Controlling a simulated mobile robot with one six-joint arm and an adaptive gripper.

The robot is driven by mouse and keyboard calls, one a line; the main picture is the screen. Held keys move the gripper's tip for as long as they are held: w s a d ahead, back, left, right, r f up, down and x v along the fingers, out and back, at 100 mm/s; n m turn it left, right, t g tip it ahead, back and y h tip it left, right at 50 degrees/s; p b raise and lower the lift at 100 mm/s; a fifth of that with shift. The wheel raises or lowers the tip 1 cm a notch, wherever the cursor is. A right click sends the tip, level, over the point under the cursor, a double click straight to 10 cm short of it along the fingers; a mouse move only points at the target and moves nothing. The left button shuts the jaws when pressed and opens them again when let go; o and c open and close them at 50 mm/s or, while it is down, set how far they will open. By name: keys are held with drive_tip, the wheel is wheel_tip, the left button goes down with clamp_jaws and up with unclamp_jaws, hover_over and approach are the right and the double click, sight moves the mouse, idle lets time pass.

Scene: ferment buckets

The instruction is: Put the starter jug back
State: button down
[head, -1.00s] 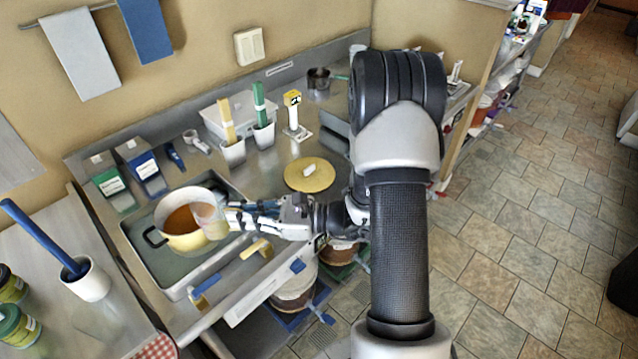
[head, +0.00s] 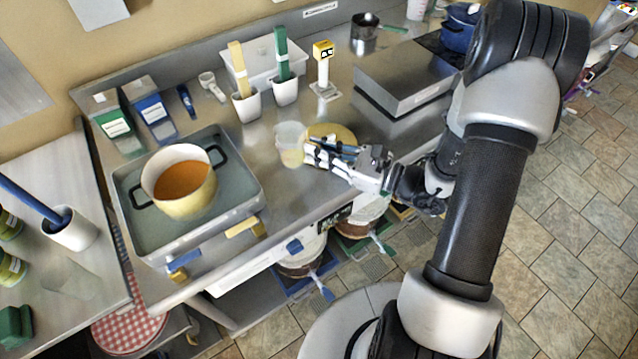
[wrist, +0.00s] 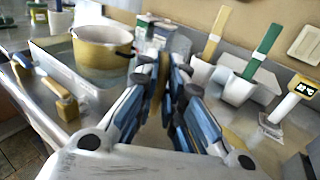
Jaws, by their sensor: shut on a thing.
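The starter jug (head: 289,140) is a small translucent cup with pale yellow contents low in it. It looks upright, in front of the left edge of a round yellow lid (head: 334,132). My gripper (head: 309,153) is shut on the jug's right side, above or at the steel counter; I cannot tell whether the jug touches it. In the wrist view my gripper's fingers (wrist: 165,75) fill the middle and mostly hide the jug. A yellow pot (head: 183,203) with orange liquid stands in a steel water tray (head: 240,205) to the left.
Blue and green boxes (head: 150,108) stand at the back left. Buckets (head: 302,262) sit below the counter. Counter between tray and jug is clear.

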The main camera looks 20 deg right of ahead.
wheel_tip(320, 180, down, 12)
drive_tip(key=b, duration=0.3)
drive_tip(key=shift+r, duration=0.2)
drive_tip(key=shift+b, duration=0.3)
drive_tip(key=c, duration=2.2)
unclamp_jaws()
drive_tip(key=shift+f, duration=0.15)
drive_tip(key=o, duration=0.5)
